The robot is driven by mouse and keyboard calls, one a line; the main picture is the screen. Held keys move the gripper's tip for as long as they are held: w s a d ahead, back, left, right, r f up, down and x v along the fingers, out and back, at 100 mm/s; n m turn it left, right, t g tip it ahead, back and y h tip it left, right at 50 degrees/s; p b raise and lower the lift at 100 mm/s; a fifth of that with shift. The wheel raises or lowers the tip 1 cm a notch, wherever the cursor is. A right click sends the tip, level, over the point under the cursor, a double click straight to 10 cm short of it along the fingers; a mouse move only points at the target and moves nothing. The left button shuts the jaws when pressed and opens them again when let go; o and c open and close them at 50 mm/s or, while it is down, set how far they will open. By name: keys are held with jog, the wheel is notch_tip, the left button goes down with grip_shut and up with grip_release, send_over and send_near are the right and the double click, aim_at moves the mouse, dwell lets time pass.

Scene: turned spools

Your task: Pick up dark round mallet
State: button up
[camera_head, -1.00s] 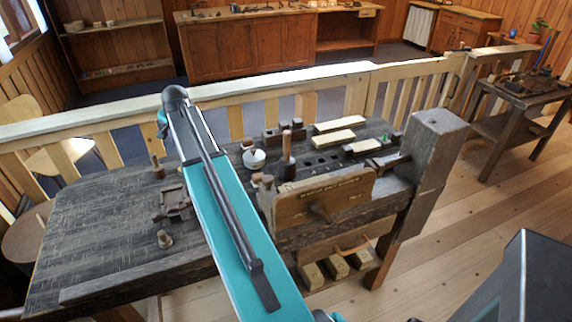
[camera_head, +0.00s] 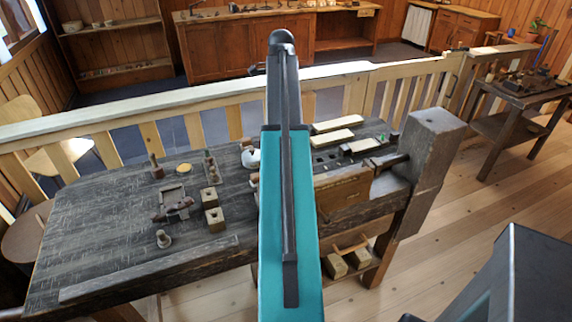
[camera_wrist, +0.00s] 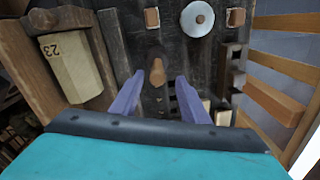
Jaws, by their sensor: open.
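The dark round mallet shows in the wrist view as an upright brown wooden handle (camera_wrist: 157,73), seen from above. Its dark head is hard to tell from the dark bench beneath. My gripper (camera_wrist: 157,88) is open, with its two purple-grey fingers pointing down at the bench, one to each side of the handle in the picture. Nothing is held between them, and I cannot tell whether they touch the mallet. In the head view my arm hides both the mallet and the gripper.
A white round piece (camera_wrist: 197,19) stands beyond the mallet. A pale block marked 23 (camera_wrist: 72,65) lies to the left. The dark workbench (camera_head: 105,215) carries several small wooden blocks and tools at left. A pale wooden railing (camera_head: 130,117) runs behind it.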

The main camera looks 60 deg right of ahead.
jog(key=shift+s+d+r, duration=0.15)
jog(key=shift+s+r, duration=0.1)
jog(key=shift+s, duration=0.3)
jog(key=shift+f, duration=0.2)
jog(key=shift+f+p, duration=0.8)
jog(key=shift+f, duration=3.35)
jog(key=shift+f+p, duration=1.05)
jog(key=shift+f, duration=1.55)
grip_shut()
